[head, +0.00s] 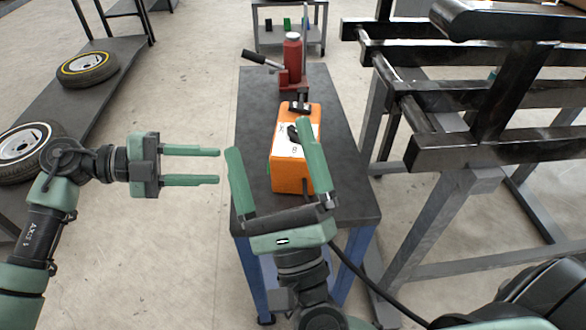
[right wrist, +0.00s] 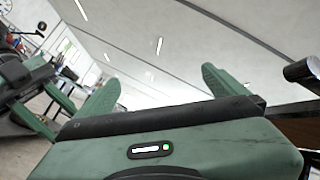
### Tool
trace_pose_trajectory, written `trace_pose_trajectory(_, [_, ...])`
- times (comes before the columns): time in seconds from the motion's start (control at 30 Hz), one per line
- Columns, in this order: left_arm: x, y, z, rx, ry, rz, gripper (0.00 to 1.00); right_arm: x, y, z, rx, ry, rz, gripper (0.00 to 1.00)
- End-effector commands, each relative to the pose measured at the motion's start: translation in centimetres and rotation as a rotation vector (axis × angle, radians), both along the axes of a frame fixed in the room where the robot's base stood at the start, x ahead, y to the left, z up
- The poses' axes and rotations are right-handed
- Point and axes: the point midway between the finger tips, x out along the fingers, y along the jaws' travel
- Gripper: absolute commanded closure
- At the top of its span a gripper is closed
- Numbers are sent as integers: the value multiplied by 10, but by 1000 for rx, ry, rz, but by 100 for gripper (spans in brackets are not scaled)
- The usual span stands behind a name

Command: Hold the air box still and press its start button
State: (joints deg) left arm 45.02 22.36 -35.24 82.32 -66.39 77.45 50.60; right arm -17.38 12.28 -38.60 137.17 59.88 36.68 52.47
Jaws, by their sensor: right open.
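The orange air box (head: 293,180) with a white top panel stands on the dark table top. A dark knob-like part (head: 293,133) and small dark marks show on its panel; I cannot tell which is the start button. My right gripper (head: 270,140) is open, its green fingers apart, over the near part of the box and partly hiding it. I cannot tell whether it touches the box. In the right wrist view its fingers (right wrist: 162,88) are apart with nothing between them. My left gripper (head: 219,166) is open and empty, left of the box and beyond the table's left edge.
A red jack (head: 292,62) with a black lever stands behind the box on the table (head: 345,190). A dark metal frame (head: 480,100) stands close on the right. A bench with tyres (head: 88,66) is at the left. A black hose runs down near the table's front.

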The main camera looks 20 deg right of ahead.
Motion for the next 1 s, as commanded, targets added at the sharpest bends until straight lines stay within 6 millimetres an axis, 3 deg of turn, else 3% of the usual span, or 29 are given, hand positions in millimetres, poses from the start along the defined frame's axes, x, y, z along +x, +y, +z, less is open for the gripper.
trace_pose_trajectory(0.07, [0,0,0,0,0,0,64,10,-21,-1,201,21,-24,0])
trace_pose_trajectory(0.2, [0,0,0,0,0,0,64,28,-48,-27,512,125,-72,0])
trace_pose_trajectory(0.4, [0,0,0,0,0,0,64,43,-56,-76,773,306,-135,0])
trace_pose_trajectory(0.6, [0,0,0,0,0,0,64,47,-54,-100,857,402,-171,0])
trace_pose_trajectory(1.0, [0,0,0,0,0,0,64,94,-80,-101,862,406,-176,0])
